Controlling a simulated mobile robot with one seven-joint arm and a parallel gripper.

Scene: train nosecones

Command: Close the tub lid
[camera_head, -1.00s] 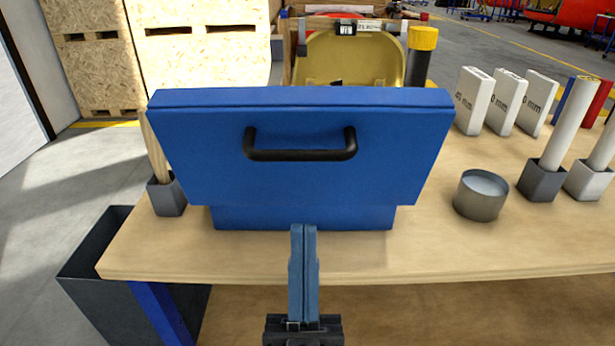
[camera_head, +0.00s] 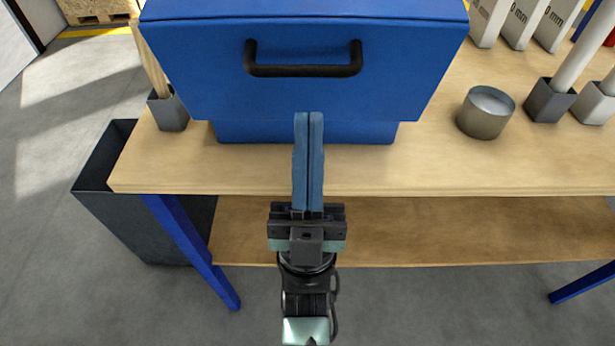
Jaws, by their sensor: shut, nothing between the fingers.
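The blue tub (camera_head: 350,132) stands on the wooden workbench. Its blue lid (camera_head: 210,85) stands up with its broad face toward me and hides most of the tub. A black handle (camera_head: 305,71) is fixed to this face of the lid. My gripper (camera_head: 308,115) is shut and empty. Its fingertips show below the handle, in front of the lower edge of the lid. I cannot tell whether they touch the lid or tub.
A grey metal cup (camera_head: 486,113) stands on the workbench (camera_head: 430,175) to the right, near holders with white tubes (camera_head: 590,50). A small dark holder (camera_head: 168,112) stands left of the tub. A dark bin (camera_head: 110,160) is on the floor at left.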

